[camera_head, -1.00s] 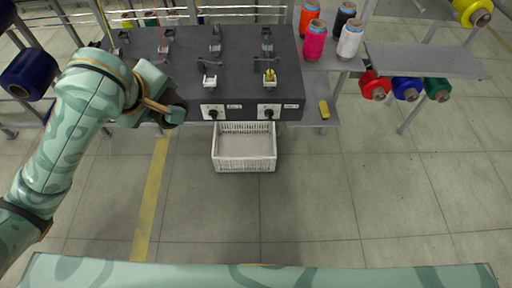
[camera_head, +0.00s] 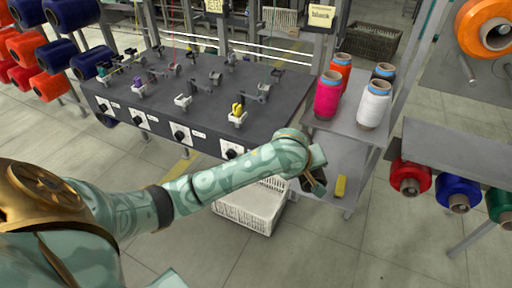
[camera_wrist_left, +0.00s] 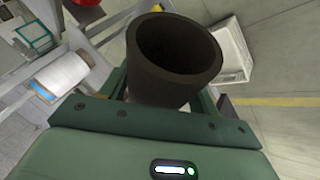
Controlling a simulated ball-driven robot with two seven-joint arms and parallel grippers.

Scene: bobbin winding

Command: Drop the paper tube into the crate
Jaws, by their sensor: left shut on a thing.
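My left gripper (camera_head: 316,178) is shut on the paper tube, a dark brown, hollow cylinder (camera_wrist_left: 172,62) whose open end faces the camera in the left wrist view. In the head view the tube is mostly hidden at the gripper, a small dark shape. The white slatted crate (camera_head: 243,213) stands on the floor below the machine, partly behind my left forearm. The gripper is to the right of the crate in the head view and above floor level. The crate also shows in the left wrist view (camera_wrist_left: 236,52), beside the tube and apart from it. My right gripper is out of view.
The dark winding machine (camera_head: 200,92) stands behind the crate. A grey shelf (camera_head: 335,118) with pink, orange, black and white cones is close behind the gripper. A yellow object (camera_head: 341,187) lies on its lower shelf. Floor in front is clear.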

